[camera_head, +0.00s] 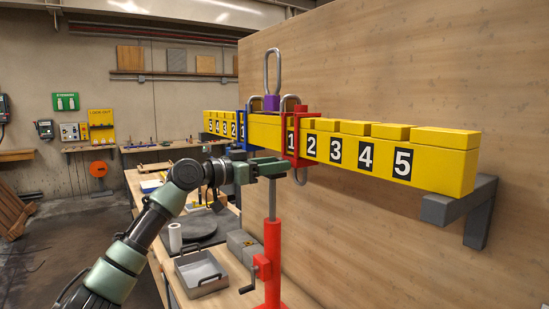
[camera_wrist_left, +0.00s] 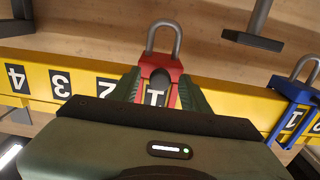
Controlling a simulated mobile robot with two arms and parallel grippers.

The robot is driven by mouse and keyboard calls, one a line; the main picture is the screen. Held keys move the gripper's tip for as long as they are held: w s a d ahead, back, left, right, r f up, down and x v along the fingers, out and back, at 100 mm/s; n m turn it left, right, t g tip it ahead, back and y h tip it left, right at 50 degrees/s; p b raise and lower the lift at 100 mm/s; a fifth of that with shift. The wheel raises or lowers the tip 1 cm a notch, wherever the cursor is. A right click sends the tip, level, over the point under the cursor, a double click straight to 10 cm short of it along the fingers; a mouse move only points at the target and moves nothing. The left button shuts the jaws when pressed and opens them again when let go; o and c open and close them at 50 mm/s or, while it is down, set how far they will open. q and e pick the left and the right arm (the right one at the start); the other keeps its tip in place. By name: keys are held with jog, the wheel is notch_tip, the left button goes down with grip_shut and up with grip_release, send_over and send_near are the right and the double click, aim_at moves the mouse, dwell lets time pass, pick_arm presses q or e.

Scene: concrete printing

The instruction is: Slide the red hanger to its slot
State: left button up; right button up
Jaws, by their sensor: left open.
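The red hanger (camera_head: 297,120) is a frame with a grey loop on top. It sits around the yellow beam (camera_head: 450,175) at the label 1 on the right half, with a grey ring below. Labels 2 to 5 run to the right of it, and the beam's top has raised blocks with gaps between. My left gripper (camera_head: 286,168) is open at the hanger's lower front. In the left wrist view its fingers (camera_wrist_left: 160,95) stand on either side of the red hanger (camera_wrist_left: 161,64), with the label 1 between them. I cannot tell whether they touch it.
A blue hanger (camera_head: 241,128) sits on the beam's left half, also in the left wrist view (camera_wrist_left: 293,92). A purple block (camera_head: 271,102) with a long loop is at the middle. A red stand (camera_head: 272,235) rises below. A metal tray (camera_head: 201,274) lies on the bench.

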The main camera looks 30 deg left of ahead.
pick_arm(q)
jog(key=shift+w, duration=0.15)
grip_shut()
dwell(1.4)
